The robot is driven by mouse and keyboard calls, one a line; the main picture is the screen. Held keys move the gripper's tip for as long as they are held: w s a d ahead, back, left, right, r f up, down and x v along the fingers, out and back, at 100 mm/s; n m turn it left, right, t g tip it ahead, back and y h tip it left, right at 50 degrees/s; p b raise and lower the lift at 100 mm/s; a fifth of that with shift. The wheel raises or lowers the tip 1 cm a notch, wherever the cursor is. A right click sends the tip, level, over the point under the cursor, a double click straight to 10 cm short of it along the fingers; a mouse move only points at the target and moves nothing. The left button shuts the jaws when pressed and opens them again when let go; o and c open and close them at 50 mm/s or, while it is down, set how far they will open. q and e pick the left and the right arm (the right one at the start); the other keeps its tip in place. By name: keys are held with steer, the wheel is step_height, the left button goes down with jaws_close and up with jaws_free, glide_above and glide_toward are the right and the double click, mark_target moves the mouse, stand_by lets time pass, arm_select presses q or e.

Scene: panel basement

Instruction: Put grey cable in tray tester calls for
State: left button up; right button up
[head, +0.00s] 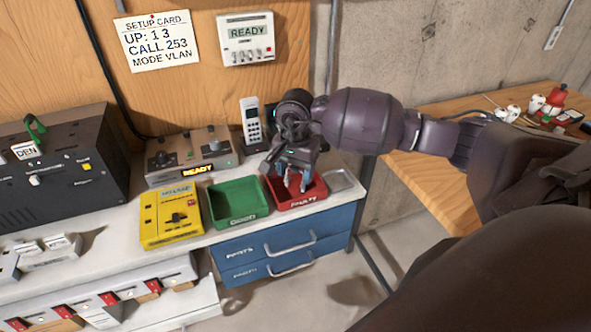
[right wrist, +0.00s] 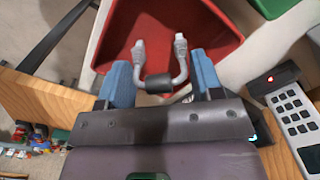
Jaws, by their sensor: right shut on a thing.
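The grey cable (right wrist: 182,62) shows in the right wrist view as a U shape with two pale plugs and a dark band at its middle. My right gripper (head: 292,178) is shut on it and holds it over the red tray (head: 312,194), labelled FAULTY. The red tray also fills the top of the right wrist view (right wrist: 218,45). The green tray (head: 236,183), labelled GOOD, stands to its left and looks empty. The grey tester box (head: 222,149) behind the trays shows READY in orange. My left gripper is not in view.
A yellow meter (head: 160,230) stands left of the green tray. A handset (head: 251,122) stands behind the red tray. A wall unit (head: 247,52) reads READY, beside a setup card (head: 157,50). A black panel box (head: 60,165) takes up the left of the bench.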

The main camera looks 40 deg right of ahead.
steer(key=o, duration=1)
steer(key=shift+c, duration=0.2)
steer(key=shift+r+p, duration=0.75)
steer(key=shift+p, duration=0.1)
step_height(320, 180, up, 12)
steer(key=b, duration=0.2)
steer(key=shift+a+f, duration=0.1)
steer(key=shift+f, duration=0.05)
